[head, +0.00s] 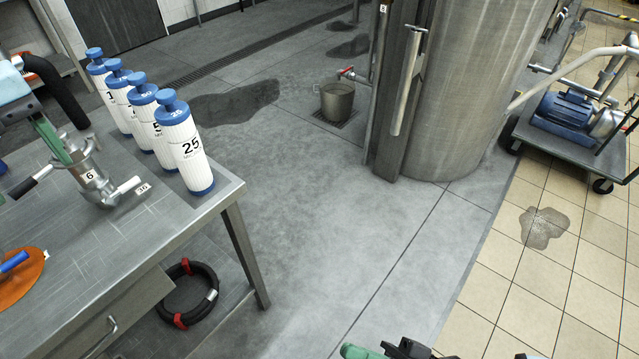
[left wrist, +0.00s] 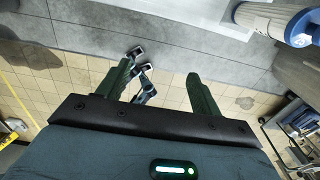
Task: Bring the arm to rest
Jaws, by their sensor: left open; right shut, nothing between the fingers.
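The fingertips are beside a steel fitting (head: 92,178) labelled 6. I cannot tell whether they touch it. My left gripper (left wrist: 160,70) fills the lower middle of the left wrist view. Its two green fingers are wide apart with nothing held between them. Beyond the fingers that view shows tiled and grey floor.
Several white cartridges with blue caps (head: 190,150) stand along the table's back edge. An orange disc (head: 22,278) lies at its front left. A coiled black hose (head: 190,292) is below. A steel tank (head: 480,80) and pump cart (head: 575,120) stand beyond open floor.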

